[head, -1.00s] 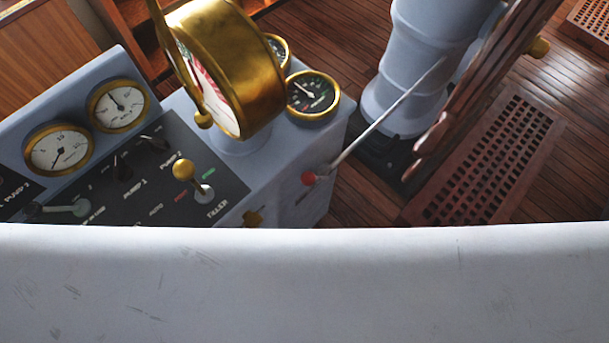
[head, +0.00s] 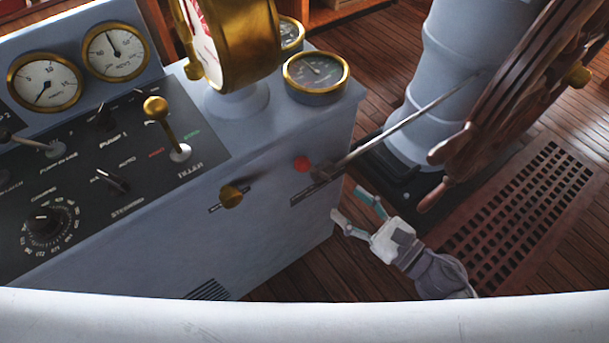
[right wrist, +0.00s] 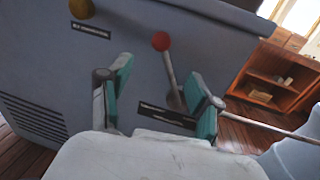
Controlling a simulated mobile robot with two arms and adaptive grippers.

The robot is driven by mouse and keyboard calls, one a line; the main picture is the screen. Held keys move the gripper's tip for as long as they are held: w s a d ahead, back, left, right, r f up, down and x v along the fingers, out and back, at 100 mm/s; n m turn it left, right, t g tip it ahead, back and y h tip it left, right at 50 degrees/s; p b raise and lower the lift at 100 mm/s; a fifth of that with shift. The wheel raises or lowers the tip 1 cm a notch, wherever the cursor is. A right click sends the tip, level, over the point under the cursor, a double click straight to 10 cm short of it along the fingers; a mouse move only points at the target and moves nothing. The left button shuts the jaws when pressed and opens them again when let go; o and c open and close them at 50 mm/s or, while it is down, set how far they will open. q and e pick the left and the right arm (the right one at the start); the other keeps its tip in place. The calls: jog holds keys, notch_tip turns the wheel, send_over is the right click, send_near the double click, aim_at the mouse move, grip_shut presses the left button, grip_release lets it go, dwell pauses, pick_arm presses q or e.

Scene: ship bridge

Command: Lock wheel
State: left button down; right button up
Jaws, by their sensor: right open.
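A lever with a red knob (head: 302,163) sticks out of the side of the grey console (head: 270,215), at a labelled slot. The ship's wheel (head: 535,85), dark wood, stands at the right in front of a pale blue pedestal (head: 455,70). A thin metal rod (head: 410,120) runs from near the slot toward the wheel. My right gripper (head: 351,204) is open and empty, just right of and below the lever. In the right wrist view, the red knob (right wrist: 160,41) and its shaft appear between the teal finger pads, beyond the fingers and not gripped. My left gripper is not in view.
A yellow knob (head: 231,196) sits on the same console side, left of the red one. The console top carries gauges, switches and a brass-handled lever (head: 156,108). A wooden floor grating (head: 520,215) lies below the wheel. A pale curved surface fills the bottom edge.

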aim_at(303, 163)
jog(key=p+x, duration=0.3)
jog(key=x, duration=1)
jog(key=shift+w, duration=0.15)
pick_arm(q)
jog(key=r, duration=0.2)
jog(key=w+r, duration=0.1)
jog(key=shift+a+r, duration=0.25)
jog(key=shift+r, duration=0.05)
pick_arm(e)
jog(key=shift+w+a, duration=0.25)
jog(key=shift+w, duration=0.05)
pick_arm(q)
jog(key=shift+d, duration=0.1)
pick_arm(e)
grip_shut()
